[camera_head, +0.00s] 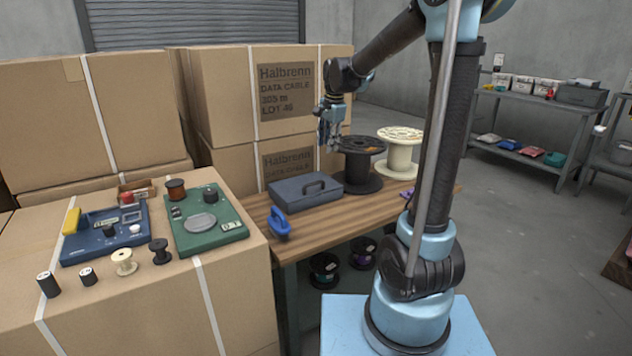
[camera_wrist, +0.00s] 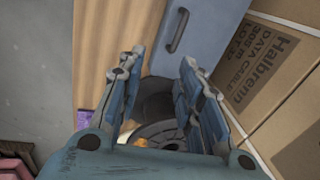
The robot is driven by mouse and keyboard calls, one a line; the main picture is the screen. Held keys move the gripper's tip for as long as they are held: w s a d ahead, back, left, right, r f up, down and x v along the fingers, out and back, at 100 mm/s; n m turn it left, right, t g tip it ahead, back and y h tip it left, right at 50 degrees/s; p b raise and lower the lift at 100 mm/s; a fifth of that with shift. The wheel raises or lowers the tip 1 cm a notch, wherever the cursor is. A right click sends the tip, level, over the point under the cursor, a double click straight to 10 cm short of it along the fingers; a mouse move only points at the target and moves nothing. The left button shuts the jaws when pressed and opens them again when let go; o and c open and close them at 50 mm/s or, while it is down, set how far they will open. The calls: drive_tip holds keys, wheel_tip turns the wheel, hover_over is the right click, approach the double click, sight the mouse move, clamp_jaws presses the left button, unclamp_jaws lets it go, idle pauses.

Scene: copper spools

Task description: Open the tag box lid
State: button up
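The tag box, as I take it, is a flat blue-grey box (camera_head: 306,190) with a dark handle (camera_head: 313,184) on its lid, lying on the wooden table. Its lid looks closed. In the wrist view the box (camera_wrist: 215,22) is at the top, its handle (camera_wrist: 178,31) beyond the fingertips. My gripper (camera_head: 331,138) is above the table, up and right of the box in the head view, close to the black spool. In the wrist view my gripper (camera_wrist: 160,66) has its fingers spread, with nothing held and the dark spool (camera_wrist: 155,103) below.
The black spool (camera_head: 361,170) stands right of the box, with a cream spool (camera_head: 399,153) beside it. A blue padlock-shaped item (camera_head: 279,224) lies at the table's front left. Cardboard cartons (camera_head: 224,96) rise close behind. The wooden table (camera_head: 330,225) is bare in front of the box.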

drive_tip(key=shift+m, duration=0.5)
drive_tip(key=w+a+f, duration=0.1)
drive_tip(key=w+f, duration=0.1)
drive_tip(key=f, duration=0.4)
drive_tip(key=w+a+f, duration=0.2)
drive_tip(key=f, duration=0.4)
drive_tip(key=w+a+f, duration=0.2)
drive_tip(key=f, duration=0.3)
drive_tip(key=shift+f, duration=0.4)
